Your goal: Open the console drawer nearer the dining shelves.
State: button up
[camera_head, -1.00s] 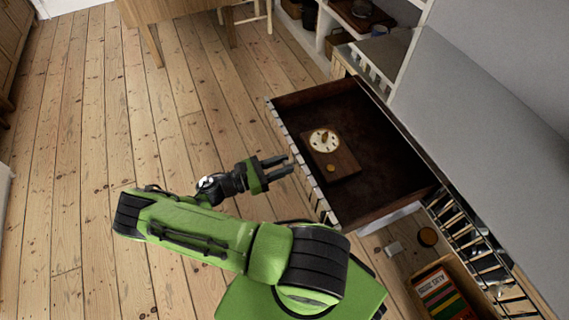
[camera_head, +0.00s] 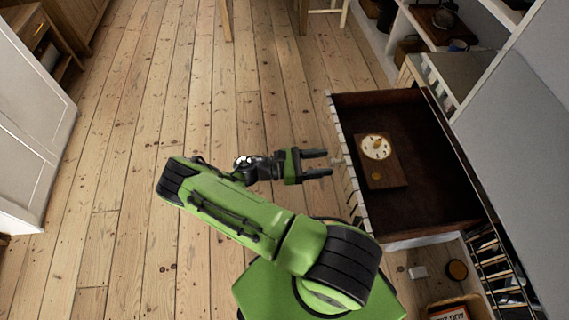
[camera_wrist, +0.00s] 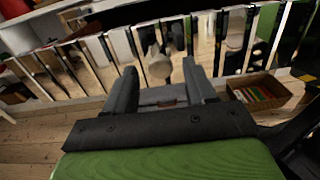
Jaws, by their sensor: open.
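The console drawer (camera_head: 432,218) is pulled well out of the console on the right, its dark brown inside showing. A wooden block with a round cream dial (camera_head: 376,147) lies in it. The slatted, mirror-like drawer front (camera_head: 348,165) faces my gripper, and in the wrist view the front (camera_wrist: 240,45) spans the upper picture with a round pale knob (camera_wrist: 159,66). My gripper (camera_head: 328,164) is open and empty, just left of the drawer front. In the wrist view its fingers (camera_wrist: 160,83) point at the front with the knob between their lines; whether they touch it I cannot tell.
Open shelves (camera_head: 440,30) with bowls and baskets stand beyond the drawer at the upper right. A box of records (camera_head: 452,312) sits below the console near the front. A white cabinet (camera_head: 30,125) stands at the left. The floorboards (camera_head: 130,190) between are clear.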

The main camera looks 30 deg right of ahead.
jog(key=v, duration=1.3)
jog(key=shift+a, duration=0.25)
jog(key=shift+w, duration=0.1)
